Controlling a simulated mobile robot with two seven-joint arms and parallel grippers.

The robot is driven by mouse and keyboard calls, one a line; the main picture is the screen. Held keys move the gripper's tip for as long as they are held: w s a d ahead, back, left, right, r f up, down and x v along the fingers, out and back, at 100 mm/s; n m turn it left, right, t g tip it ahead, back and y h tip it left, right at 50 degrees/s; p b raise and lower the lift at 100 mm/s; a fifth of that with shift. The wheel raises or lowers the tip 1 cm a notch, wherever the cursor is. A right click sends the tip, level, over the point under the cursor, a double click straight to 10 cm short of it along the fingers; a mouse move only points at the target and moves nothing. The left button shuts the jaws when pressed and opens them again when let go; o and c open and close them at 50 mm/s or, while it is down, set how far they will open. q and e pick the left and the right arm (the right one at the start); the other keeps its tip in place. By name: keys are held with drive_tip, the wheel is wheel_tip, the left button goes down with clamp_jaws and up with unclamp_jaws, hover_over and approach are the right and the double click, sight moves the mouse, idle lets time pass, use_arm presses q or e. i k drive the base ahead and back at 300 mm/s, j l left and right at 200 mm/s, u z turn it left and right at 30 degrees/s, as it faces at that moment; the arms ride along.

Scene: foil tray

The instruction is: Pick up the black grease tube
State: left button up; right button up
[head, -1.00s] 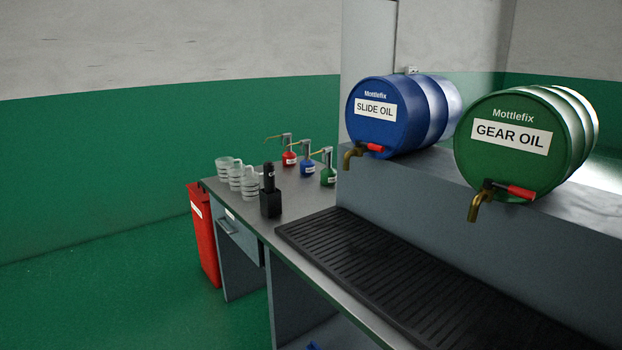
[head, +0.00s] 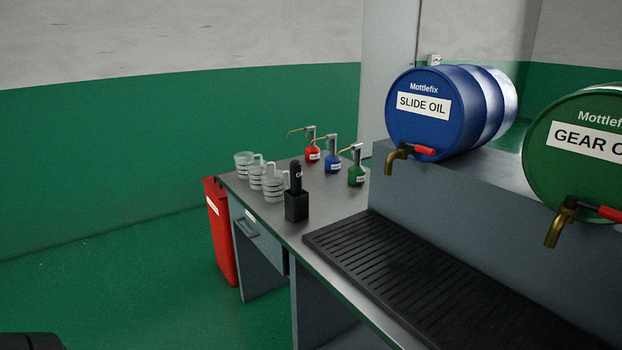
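The black grease tube (head: 296,177) stands upright in a small black square holder (head: 297,206) on the metal bench (head: 329,203), near its front edge. A bit of white lettering shows near the top of the tube. Its lower part is hidden inside the holder. Neither of my grippers can be made out in the head view, and nothing touches the tube.
Clear measuring jugs (head: 272,185) stand left of the holder. Red, blue and green oil cans (head: 356,172) stand behind it. A black slatted drip tray (head: 400,270) lies to the right below the blue drum (head: 432,125) and green drum (head: 575,160). A red bin (head: 222,235) stands at the bench's left end.

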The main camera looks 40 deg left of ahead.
sight(295, 166)
drive_tip(key=i+j+z, duration=0.1)
drive_tip(key=j, duration=0.4)
drive_tip(key=i+j, duration=0.1)
drive_tip(key=j, duration=0.4)
drive_tip(key=i+j+z, duration=0.15)
drive_tip(key=j, duration=0.4)
drive_tip(key=k+l, duration=0.05)
